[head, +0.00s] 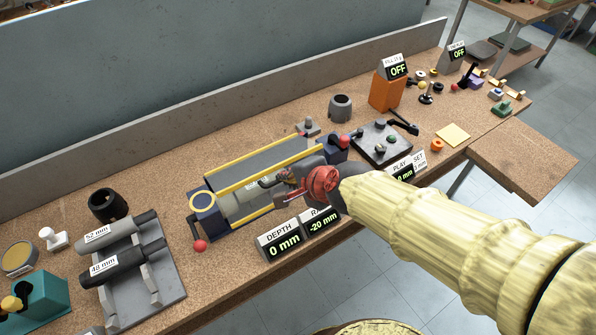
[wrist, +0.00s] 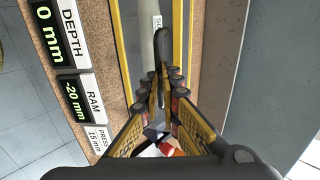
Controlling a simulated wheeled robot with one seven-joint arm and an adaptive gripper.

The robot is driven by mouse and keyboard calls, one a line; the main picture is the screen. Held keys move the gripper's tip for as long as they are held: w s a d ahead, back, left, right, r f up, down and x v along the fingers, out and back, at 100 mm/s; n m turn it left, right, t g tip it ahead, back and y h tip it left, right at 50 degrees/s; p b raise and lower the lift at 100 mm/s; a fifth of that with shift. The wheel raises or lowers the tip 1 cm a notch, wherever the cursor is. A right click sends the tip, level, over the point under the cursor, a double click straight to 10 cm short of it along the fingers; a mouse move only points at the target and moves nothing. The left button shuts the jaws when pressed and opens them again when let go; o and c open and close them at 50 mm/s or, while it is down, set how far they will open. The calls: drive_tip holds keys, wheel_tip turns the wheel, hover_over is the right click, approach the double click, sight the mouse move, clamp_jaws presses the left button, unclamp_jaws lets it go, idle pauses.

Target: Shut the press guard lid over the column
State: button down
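The press lies along the bench in the head view, with a blue end block (head: 207,216) at its left. A grey column (head: 245,203) with a white label lies in it; it also shows in the wrist view (wrist: 147,42). The guard lid (head: 262,163), a dark panel with yellow edges, appears raised behind the column, leaving it uncovered. My gripper (head: 288,181) is over the right part of the press. In the wrist view my gripper's fingertips (wrist: 162,78) are close on both sides of a dark bar (wrist: 163,58). I cannot tell whether they touch it.
DEPTH 0 mm (head: 282,241) and RAM -20 mm (head: 320,223) displays stand along the front edge. A red-knobbed lever (head: 200,245) is at the press's left end. A control box (head: 382,143) and orange block (head: 386,93) stand right.

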drive_tip(key=shift+f, duration=0.2)
drive_tip(key=c, duration=2.4)
unclamp_jaws()
drive_tip(key=shift+a, duration=0.1)
drive_tip(key=shift+o, duration=0.8)
drive_tip(key=shift+w+a, duration=0.1)
drive_tip(key=shift+w, duration=0.15)
drive_tip(key=o, duration=0.3)
drive_tip(key=shift+s, duration=0.1)
drive_tip(key=v, duration=1.2)
drive_tip(key=shift+c, duration=0.5)
